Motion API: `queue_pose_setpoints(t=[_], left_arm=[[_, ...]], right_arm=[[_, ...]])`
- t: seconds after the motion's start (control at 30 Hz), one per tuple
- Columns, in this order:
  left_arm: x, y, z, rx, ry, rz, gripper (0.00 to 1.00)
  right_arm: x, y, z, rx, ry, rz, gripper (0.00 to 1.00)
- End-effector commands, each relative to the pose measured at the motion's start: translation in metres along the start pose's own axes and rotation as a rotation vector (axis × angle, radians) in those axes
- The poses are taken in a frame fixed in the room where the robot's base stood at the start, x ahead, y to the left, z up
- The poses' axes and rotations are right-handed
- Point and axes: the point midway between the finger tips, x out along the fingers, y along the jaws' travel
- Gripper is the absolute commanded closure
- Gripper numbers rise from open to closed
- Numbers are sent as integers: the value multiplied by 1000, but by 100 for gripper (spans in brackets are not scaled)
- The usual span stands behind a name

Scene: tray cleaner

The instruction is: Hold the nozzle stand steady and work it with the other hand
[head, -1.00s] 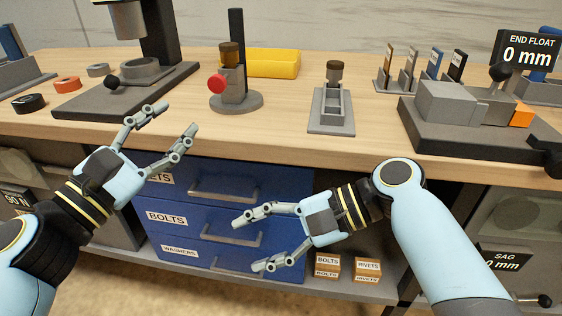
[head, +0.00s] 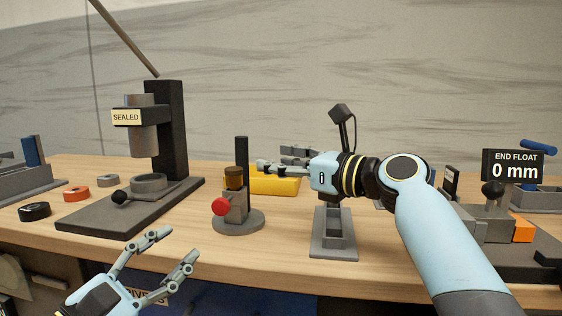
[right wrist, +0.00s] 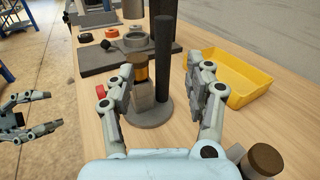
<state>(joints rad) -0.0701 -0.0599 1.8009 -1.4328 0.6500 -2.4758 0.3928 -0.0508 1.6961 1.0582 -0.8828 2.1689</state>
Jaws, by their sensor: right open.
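The nozzle stand (head: 236,222) stands upright on the bench: a round grey base, a black post, a grey block with a brown-and-gold top and a red knob (head: 221,206). It also shows in the right wrist view (right wrist: 150,112). My right gripper (head: 274,160) is open and empty, above the bench just right of the stand's top. In the right wrist view its fingers (right wrist: 162,80) spread either side of the stand, and I cannot tell whether they touch it. My left gripper (head: 178,247) is open and empty in front of the bench edge, lower left of the stand.
A yellow bin (right wrist: 232,82) lies behind the stand. A grey fixture (head: 334,246) stands to the right, partly behind my right arm. An END FLOAT display (head: 515,165) is at far right.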

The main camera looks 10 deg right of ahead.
Motion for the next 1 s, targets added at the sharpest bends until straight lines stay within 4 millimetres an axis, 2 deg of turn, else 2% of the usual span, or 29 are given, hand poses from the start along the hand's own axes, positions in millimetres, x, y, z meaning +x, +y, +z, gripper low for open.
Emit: queue_pose_setpoints(t=[0.17,0.5,0.7,1.0], left_arm=[[0,0,0,0,0,0,62],[0,0,0,0,0,0,62],[0,0,0,0,0,0,62],[0,0,0,0,0,0,62]], right_arm=[[10,-5,2,57,-16,-18,47],[72,-6,3,54,-15,-16,47],[98,-6,3,51,-14,-16,47],[108,-6,3,51,-13,-17,47]])
